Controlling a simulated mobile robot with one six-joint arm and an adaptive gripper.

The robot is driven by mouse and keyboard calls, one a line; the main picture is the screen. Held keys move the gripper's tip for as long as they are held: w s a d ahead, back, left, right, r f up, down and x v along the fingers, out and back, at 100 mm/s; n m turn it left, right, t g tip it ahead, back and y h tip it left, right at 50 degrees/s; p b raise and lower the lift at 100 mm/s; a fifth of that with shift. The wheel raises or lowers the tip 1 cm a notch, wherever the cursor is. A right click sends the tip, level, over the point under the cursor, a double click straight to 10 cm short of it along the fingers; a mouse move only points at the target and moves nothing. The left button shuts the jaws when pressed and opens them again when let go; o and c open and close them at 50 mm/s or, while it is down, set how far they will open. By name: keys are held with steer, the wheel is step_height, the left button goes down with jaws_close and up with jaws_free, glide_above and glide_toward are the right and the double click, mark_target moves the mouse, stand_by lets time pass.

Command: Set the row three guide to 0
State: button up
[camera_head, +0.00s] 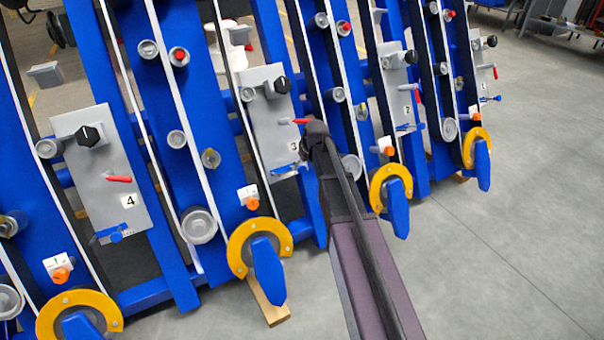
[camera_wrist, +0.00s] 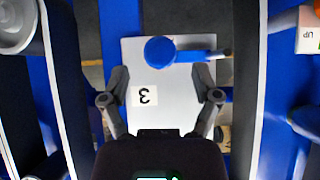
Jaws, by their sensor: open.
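The row three plate (camera_head: 262,110) is a light grey panel with a black knob (camera_head: 281,85), a red lever (camera_head: 296,121) and a number 3 label (camera_head: 293,146). My gripper (camera_head: 316,130) is in front of its right side and hides part of it. In the wrist view the plate (camera_wrist: 180,85) is upside down. A blue lever (camera_wrist: 190,55) with a round hub lies across it, pointing right, with a dark tip. My gripper (camera_wrist: 160,75) is open around the label, its fingers apart from the lever. Which part is the guide, and any scale marks, I cannot tell.
Similar plates numbered 4 (camera_head: 100,165) and 2 (camera_head: 400,90) stand left and right on blue frames. Yellow half-rings (camera_head: 240,250) with blue tips and orange knobs (camera_head: 253,204) sit lower down. Dark rails flank the plate closely. The grey floor (camera_head: 500,200) at right is clear.

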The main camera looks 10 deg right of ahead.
mark_target(302, 168)
steer(key=shift+b+x, duration=1.15)
steer(key=shift+x, duration=0.45)
